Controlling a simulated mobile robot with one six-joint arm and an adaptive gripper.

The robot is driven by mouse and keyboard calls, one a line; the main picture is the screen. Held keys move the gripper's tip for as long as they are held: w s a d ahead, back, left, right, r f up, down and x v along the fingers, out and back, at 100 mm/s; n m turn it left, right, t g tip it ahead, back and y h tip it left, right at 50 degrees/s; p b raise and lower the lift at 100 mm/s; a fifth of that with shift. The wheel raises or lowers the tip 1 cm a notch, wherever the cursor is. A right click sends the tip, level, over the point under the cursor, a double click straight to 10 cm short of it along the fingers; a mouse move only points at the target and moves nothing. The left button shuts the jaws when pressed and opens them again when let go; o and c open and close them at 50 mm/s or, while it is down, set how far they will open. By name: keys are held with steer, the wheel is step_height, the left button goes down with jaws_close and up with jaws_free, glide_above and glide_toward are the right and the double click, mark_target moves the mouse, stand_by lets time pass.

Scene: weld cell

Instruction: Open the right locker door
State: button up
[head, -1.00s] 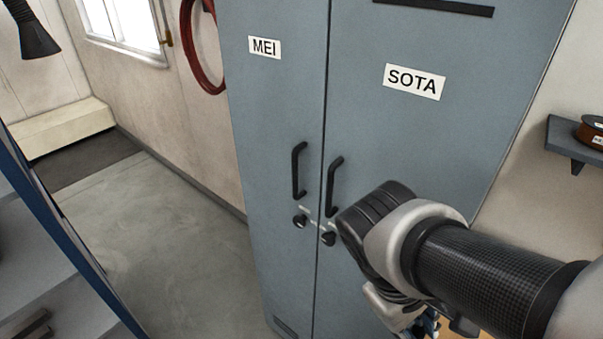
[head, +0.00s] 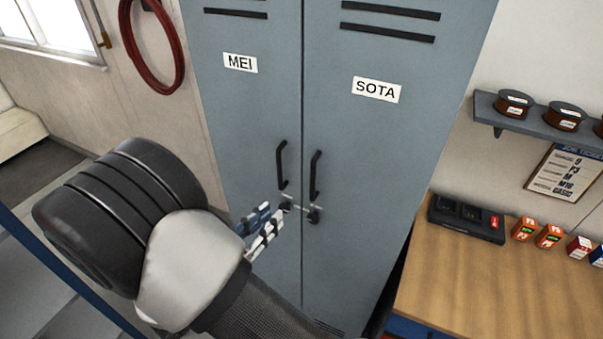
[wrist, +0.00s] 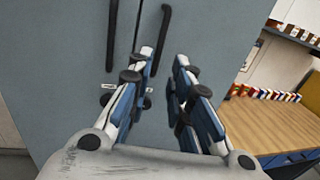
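The grey locker has two doors, both shut. The right door (head: 375,140) is labelled SOTA and has a black vertical handle (head: 315,175) with a dark knob (head: 314,216) below it. The left door (head: 245,110) is labelled MEI and has a matching handle (head: 282,165). My gripper (head: 268,222) is in front of the left door, just left of the knobs and lower than the handles. In the wrist view my gripper (wrist: 164,58) is open and empty. There the right door's handle (wrist: 155,40) rises beyond the left finger's tip, and contact cannot be told.
A wooden bench (head: 480,275) with a black case (head: 466,218) and small boxes stands right of the locker. A shelf (head: 540,130) with spools is above it. A red hose (head: 152,50) hangs on the left wall. A blue-edged rack (head: 70,275) is at lower left.

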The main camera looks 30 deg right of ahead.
mark_target(311, 180)
steer(key=p+x, duration=0.1)
steer(key=x, duration=1.6)
steer(key=shift+s, duration=0.2)
jaws_close()
